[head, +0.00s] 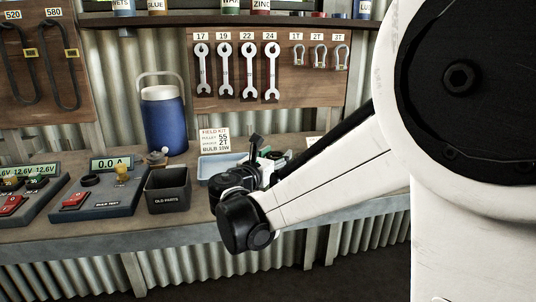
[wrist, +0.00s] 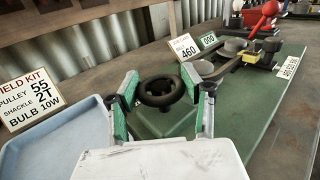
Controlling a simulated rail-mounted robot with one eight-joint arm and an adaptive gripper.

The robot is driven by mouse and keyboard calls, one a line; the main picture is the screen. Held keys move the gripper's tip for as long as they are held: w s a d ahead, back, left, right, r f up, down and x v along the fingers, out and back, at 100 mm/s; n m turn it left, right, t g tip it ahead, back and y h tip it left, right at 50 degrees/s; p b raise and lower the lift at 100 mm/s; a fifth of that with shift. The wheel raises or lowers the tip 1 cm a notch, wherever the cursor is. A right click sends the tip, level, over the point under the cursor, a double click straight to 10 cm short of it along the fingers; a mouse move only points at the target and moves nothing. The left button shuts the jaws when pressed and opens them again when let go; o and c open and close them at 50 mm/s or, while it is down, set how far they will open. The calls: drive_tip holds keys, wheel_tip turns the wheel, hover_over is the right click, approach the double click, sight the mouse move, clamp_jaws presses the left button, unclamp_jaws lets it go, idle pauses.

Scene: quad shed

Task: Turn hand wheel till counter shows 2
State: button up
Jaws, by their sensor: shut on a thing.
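The black hand wheel (wrist: 160,93) sits on a green base in the wrist view, with its round rim facing up. My gripper (wrist: 168,88) has one green-and-grey finger at each side of the wheel and is shut on it. In the head view my gripper (head: 266,168) is over the bench, and the wheel cannot be made out behind my arm. A small green display (wrist: 208,40) stands behind the wheel; its digits look like zeros but are too small to be sure. A white card (wrist: 185,47) beside it reads 460.
A pale blue tray (wrist: 62,145) lies left of the wheel, with a FIELD KIT card (wrist: 30,95) behind it. The OLD PARTS bin (head: 168,187) and blue jug (head: 163,122) stand left of my gripper.

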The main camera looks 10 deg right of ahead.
drive_tip(key=n+t+y, duration=0.1)
drive_tip(key=n+y, duration=0.1)
drive_tip(key=y, duration=0.1)
drive_tip(key=n+t+y+p, duration=0.1)
drive_tip(key=n+t+y, duration=0.1)
drive_tip(key=y, duration=0.1)
drive_tip(key=shift+d+n+t+y, duration=0.15)
drive_tip(key=shift+n+t+y, duration=0.15)
drive_tip(key=shift+n, duration=0.1)
drive_tip(key=n+y, duration=0.2)
drive_tip(key=y, duration=0.1)
drive_tip(key=n+y, duration=0.2)
drive_tip(key=y, duration=0.1)
drive_tip(key=shift+t+p, duration=0.35)
drive_tip(key=shift+t, duration=0.05)
drive_tip(key=n+g+y, duration=0.1)
drive_tip(key=n+y, duration=0.1)
drive_tip(key=y, duration=0.1)
drive_tip(key=n+y, duration=0.2)
drive_tip(key=y, duration=0.2)
drive_tip(key=shift+n+g, duration=0.3)
drive_tip(key=shift+g, duration=0.1)
drive_tip(key=n+g+y, duration=0.4)
drive_tip(key=y, duration=0.1)
drive_tip(key=shift+n+y, duration=0.3)
drive_tip(key=shift+y, duration=0.1)
drive_tip(key=o, duration=1.2)
drive_tip(key=shift+a, duration=0.2)
drive_tip(key=shift+d, duration=0.1)
